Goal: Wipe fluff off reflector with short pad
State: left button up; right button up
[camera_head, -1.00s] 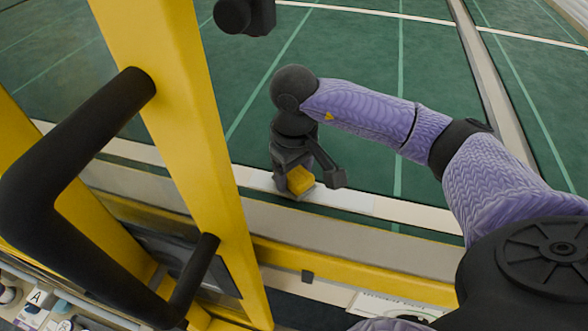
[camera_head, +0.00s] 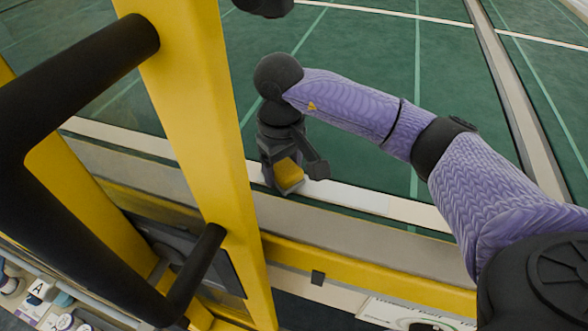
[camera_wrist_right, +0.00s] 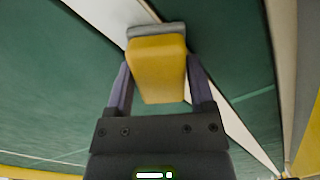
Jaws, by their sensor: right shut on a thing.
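My right gripper (camera_head: 292,168) is shut on a short pad (camera_head: 288,178), a yellow block with a grey layer on its far face. In the right wrist view the pad (camera_wrist_right: 157,70) sits between the two fingers. In the head view the pad is held low at a whiter strip (camera_head: 358,199) on the pale band, which looks like the reflector. I cannot tell whether the pad touches it. The part of the strip behind the gripper is hidden. I can make out no fluff. My left gripper is not in view.
A yellow post (camera_head: 205,130) with a thick black handle (camera_head: 85,75) stands close on the left. A yellow rail (camera_head: 370,272) runs along the front. Small labelled items (camera_head: 45,300) lie at the lower left. Green lined floor (camera_head: 355,90) stretches behind.

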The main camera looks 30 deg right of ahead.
aim_at(305, 185)
jog(key=shift+f, duration=0.25)
jog(key=shift+s+d+r, duration=0.1)
jog(key=shift+s+d, duration=0.05)
jog(key=shift+s, duration=0.05)
jog(key=s+d, duration=0.2)
jog(key=shift+s+f, duration=0.2)
jog(key=shift+s, duration=0.15)
grip_shut()
jog(key=shift+d+r+p, duration=0.15)
jog(key=shift+r+p, duration=1.5)
jog(key=shift+r, duration=1.4)
jog(key=shift+r, duration=0.1)
jog(key=shift+r+p, duration=0.3)
jog(key=shift+r, duration=0.05)
jog(key=shift+s+d+r+p, duration=0.1)
jog(key=shift+d+r+p, duration=0.1)
jog(key=shift+r+p, duration=0.7)
